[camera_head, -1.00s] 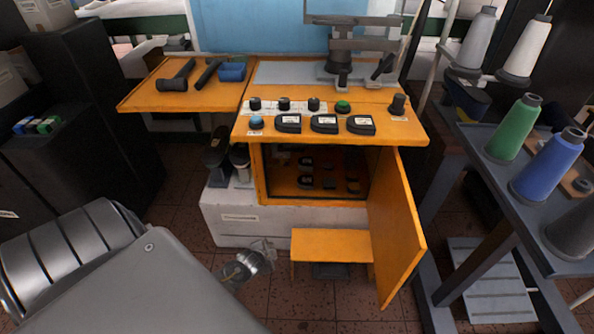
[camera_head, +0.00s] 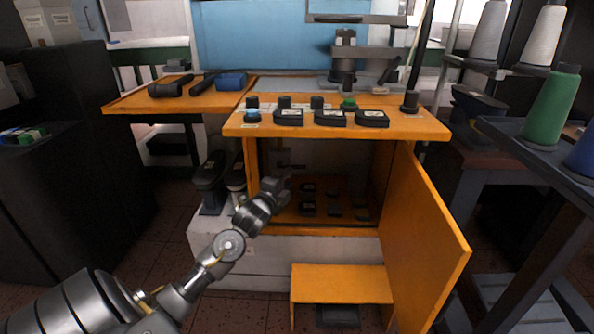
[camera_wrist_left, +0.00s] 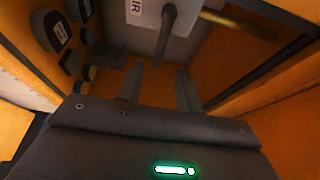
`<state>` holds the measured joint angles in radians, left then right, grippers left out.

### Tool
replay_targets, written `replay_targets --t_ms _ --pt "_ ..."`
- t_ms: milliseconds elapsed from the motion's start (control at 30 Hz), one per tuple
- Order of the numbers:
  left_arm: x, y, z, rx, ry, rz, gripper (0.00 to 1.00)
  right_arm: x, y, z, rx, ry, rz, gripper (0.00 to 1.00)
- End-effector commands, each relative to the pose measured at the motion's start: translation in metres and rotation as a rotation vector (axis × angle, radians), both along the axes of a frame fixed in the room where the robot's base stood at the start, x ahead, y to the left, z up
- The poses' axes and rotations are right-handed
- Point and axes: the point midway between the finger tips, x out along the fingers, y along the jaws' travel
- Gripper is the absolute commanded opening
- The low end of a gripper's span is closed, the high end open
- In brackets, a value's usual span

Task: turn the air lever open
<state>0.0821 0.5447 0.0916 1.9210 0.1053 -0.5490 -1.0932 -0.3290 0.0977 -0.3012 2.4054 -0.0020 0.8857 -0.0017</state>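The air lever (camera_wrist_left: 166,34) is a dark bar on a pale panel inside the orange cabinet, beside a partly cut-off white label (camera_wrist_left: 135,12) reading "IR". In the left wrist view it lies just ahead of my left gripper (camera_wrist_left: 160,72), between the lines of its two fingers. The fingers are apart with nothing between them, and I see no contact with the lever. In the head view my left gripper (camera_head: 283,183) is at the cabinet's open front, at the left of the opening. My right gripper is out of view.
The orange cabinet door (camera_head: 425,230) stands open at the right. Several dark fittings (camera_head: 307,208) lie inside the cabinet. Knobs and black pedals (camera_head: 331,117) cover the top. An orange step (camera_head: 341,283) stands below. The cabinet walls are close around the gripper.

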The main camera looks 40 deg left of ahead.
Motion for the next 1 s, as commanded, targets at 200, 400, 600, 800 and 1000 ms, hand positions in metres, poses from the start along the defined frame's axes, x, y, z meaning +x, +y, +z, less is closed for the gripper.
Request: replay_targets --t_ms 200,400,600,800,1000 --pt "0.042 0.011 -0.003 -0.002 -0.001 0.001 0.36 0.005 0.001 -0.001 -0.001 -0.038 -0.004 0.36" --pt "0.071 0.018 -0.002 -0.001 0.0 0.0 0.36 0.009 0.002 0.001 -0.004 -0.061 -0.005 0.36" --pt "0.083 0.021 -0.001 0.0 0.001 -0.002 0.36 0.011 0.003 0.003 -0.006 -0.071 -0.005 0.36" --pt "0.084 0.021 -0.001 -0.001 0.002 -0.002 0.36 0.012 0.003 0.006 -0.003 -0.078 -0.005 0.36" --pt "0.084 0.022 -0.001 -0.001 0.002 -0.001 0.2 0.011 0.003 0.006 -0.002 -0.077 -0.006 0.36"
